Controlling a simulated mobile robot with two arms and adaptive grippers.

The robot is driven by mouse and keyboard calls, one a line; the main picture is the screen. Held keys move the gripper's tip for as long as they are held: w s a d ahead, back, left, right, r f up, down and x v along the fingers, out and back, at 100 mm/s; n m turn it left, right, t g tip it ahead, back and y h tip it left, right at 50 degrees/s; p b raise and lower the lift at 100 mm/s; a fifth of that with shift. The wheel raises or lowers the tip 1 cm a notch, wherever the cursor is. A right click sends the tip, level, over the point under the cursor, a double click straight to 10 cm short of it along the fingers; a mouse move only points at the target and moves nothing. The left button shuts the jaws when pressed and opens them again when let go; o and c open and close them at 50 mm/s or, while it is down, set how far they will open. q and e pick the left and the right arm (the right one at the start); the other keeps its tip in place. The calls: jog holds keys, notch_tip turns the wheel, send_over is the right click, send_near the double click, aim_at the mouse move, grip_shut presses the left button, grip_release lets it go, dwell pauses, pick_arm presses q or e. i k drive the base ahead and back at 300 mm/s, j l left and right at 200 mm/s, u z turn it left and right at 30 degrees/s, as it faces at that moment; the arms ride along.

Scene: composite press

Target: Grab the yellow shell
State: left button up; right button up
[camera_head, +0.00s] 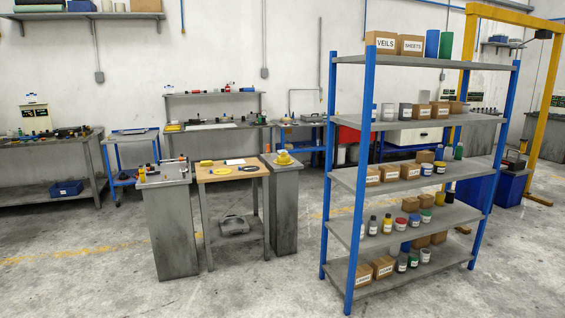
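A small rounded yellow piece (284,157), which looks like the yellow shell, sits on top of the grey pedestal (285,167) right of the wooden-topped table. It is small in the picture and its exact shape is hard to make out. Neither of my grippers is in view, and nothing touches the yellow piece.
The wooden-topped table (232,175) stands between two grey pedestals; the left one (168,225) carries small tools. A tall blue-posted shelf (345,228) with boxes and jars stands at front right. Workbenches line the back wall. The concrete floor (240,290) in front is clear.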

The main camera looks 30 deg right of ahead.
aim_at(282, 160)
jog(key=i+l+z, duration=0.3)
jog(key=i, duration=0.2)
jog(key=i+l+z, duration=0.3)
jog(key=i, duration=0.6)
jog(key=i+z, duration=0.3)
jog(key=i, duration=0.6)
